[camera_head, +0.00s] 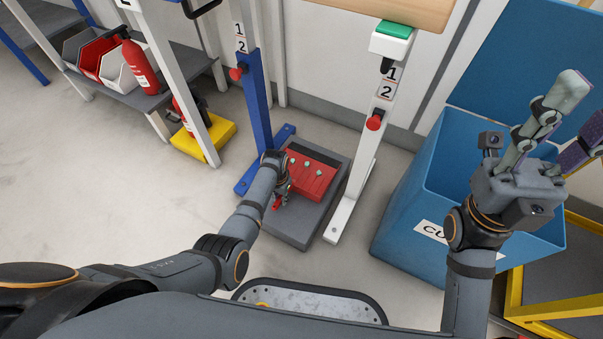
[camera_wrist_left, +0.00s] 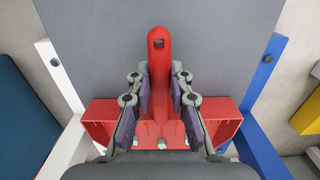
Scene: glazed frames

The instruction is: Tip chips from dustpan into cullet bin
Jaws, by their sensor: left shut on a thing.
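The red dustpan (camera_head: 318,181) is over a dark grey platform between a blue and a white post; I cannot tell whether it touches it. Several pale chips (camera_head: 318,170) lie in its pan. My left gripper (camera_head: 279,194) is shut on its handle. The left wrist view shows the fingers (camera_wrist_left: 159,72) on both sides of the handle (camera_wrist_left: 158,45), with the pan (camera_wrist_left: 100,113) and a few chips partly hidden behind the gripper. The blue cullet bin (camera_head: 398,209), its label partly covered, stands to the right. My right gripper (camera_head: 582,108) is open and empty above the bin.
The grey platform (camera_head: 293,228) lies on the floor. The white post (camera_head: 357,175) stands between dustpan and bin; the blue post (camera_head: 257,90) is left of the dustpan. A yellow frame (camera_head: 516,292) is right of the bin. A bench with trays and red extinguishers stands back left.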

